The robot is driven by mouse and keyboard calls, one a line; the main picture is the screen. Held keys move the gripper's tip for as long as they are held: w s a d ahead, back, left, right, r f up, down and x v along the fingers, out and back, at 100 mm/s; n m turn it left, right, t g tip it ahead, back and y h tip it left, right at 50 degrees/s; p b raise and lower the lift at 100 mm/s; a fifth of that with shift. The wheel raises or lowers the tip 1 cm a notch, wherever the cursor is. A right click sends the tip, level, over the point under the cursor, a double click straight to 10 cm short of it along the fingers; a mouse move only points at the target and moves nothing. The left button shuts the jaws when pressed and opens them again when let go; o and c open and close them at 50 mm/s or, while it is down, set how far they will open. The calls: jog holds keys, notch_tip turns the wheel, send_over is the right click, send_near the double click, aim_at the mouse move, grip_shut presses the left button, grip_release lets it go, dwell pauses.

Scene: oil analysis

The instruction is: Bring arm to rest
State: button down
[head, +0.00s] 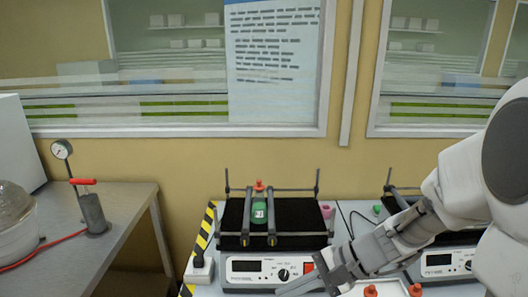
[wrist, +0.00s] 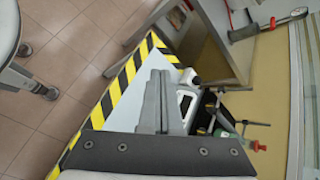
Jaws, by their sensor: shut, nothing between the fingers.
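My arm reaches in from the right of the head view, its gripper (head: 300,284) low at the front of the shaker device (head: 258,270). In the wrist view the two gripper fingers (wrist: 158,98) lie together, shut and empty. A green bottle with an orange cap (head: 258,213) lies between the bars on the shaker's black platform. It also shows at the right of the wrist view (wrist: 228,136).
A second shaker (head: 445,262) stands at the right, partly behind my arm. Orange-capped items (head: 370,291) sit at the bottom edge. Yellow-black tape (head: 202,240) marks the table's left edge. A metal table (head: 125,215) with a gauge stands left, across a gap.

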jog(key=s+d+r+n+t+h+p, duration=0.1)
jog(key=s+d+r+n+t+h, duration=0.1)
jog(key=s+d+r+n+h, duration=0.2)
jog(key=s+d+r+n+t+h+p, duration=0.1)
jog(key=s+d+r+n+t+h, duration=0.1)
jog(key=s+d+r+n+h, duration=0.3)
notch_tip(320, 180, up, 5)
jog(key=shift+s+f+n+t+h, duration=0.25)
jog(key=shift+s+n+h, duration=0.25)
jog(key=shift+s, duration=0.4)
